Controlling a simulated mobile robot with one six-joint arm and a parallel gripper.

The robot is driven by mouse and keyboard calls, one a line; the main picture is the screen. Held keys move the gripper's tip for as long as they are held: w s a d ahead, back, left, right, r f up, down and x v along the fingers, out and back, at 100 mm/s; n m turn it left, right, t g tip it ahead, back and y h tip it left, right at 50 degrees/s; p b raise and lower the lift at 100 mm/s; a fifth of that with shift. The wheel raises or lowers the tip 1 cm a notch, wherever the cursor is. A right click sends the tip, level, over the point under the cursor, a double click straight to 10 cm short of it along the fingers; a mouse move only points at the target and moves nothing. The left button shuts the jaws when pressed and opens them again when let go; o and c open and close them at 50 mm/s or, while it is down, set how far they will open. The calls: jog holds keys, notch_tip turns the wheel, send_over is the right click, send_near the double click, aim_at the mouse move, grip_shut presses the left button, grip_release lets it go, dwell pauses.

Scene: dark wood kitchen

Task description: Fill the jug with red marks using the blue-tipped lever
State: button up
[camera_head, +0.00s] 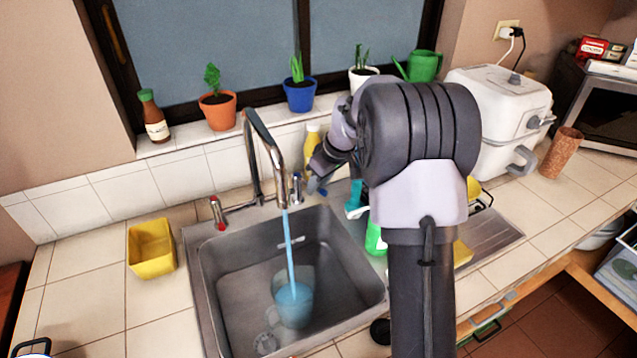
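A see-through bluish jug (292,308) stands in the sink (225,285) under the tap (268,140). A blue stream of water (288,252) runs from the spout into it. I cannot make out red marks or the exact water level. The blue-tipped lever (297,186) is at the right of the tap's base. The red-tipped lever (217,211) is at the left. My gripper (317,184) is just right of the blue-tipped lever, its fingers small and partly hidden by my arm. I cannot tell whether it touches the lever or is open.
A yellow container (151,248) stands left of the sink. A yellow bottle (311,150) is behind my gripper, and a green-and-white bottle (375,239) is partly hidden by my arm. Potted plants (218,108) line the sill. A white appliance (500,115) stands on the right counter.

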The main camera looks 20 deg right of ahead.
jog(key=p+v, duration=0.5)
jog(key=v, duration=1.2)
jog(key=shift+r, duration=0.2)
